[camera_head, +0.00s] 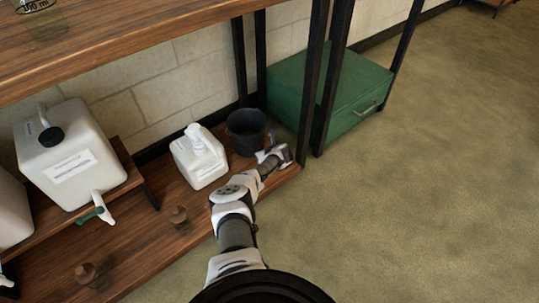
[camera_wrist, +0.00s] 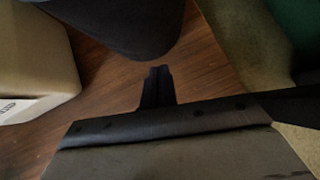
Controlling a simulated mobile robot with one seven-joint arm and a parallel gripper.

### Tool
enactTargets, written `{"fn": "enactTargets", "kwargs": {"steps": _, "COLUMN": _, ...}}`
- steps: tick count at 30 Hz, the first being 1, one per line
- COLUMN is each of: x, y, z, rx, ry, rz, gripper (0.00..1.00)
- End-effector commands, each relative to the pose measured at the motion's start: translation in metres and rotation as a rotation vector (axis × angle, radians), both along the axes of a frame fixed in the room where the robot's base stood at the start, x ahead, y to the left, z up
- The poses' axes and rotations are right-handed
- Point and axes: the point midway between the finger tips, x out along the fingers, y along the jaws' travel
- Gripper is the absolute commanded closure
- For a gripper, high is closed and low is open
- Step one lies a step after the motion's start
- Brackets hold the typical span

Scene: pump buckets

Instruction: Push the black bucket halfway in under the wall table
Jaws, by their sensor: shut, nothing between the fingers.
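The black bucket (camera_head: 246,132) stands upright on the low wooden shelf (camera_head: 150,250) of the wall table (camera_head: 120,45), near the shelf's right end. A white jug is on its left and dark table legs are behind and to its right. My gripper (camera_head: 268,153) is low over the shelf, at the bucket's near right side. In the wrist view my shut, empty fingers (camera_wrist: 158,72) point at the lower side of the bucket (camera_wrist: 125,25). A very small gap seems to show, but I cannot be sure whether they touch.
The white jug (camera_head: 199,157) stands close to the bucket. A larger white canister (camera_head: 68,155) sits on a small raised stand to the left. A green cabinet (camera_head: 350,90) stands beyond the table leg (camera_head: 312,85). The floor (camera_head: 430,200) at right is clear.

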Motion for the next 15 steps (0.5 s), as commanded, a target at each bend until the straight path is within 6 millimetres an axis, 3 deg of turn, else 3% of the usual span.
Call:
{"fn": "enactTargets", "kwargs": {"steps": 2, "x": -0.009, "y": -0.011, "z": 0.006, "rx": -0.002, "ry": 0.003, "rz": -0.002, "gripper": 1.00}}
{"fn": "enactTargets", "kwargs": {"steps": 15, "x": -0.060, "y": -0.029, "z": 0.062, "rx": -0.003, "ry": 0.001, "rz": 0.000, "gripper": 1.00}}
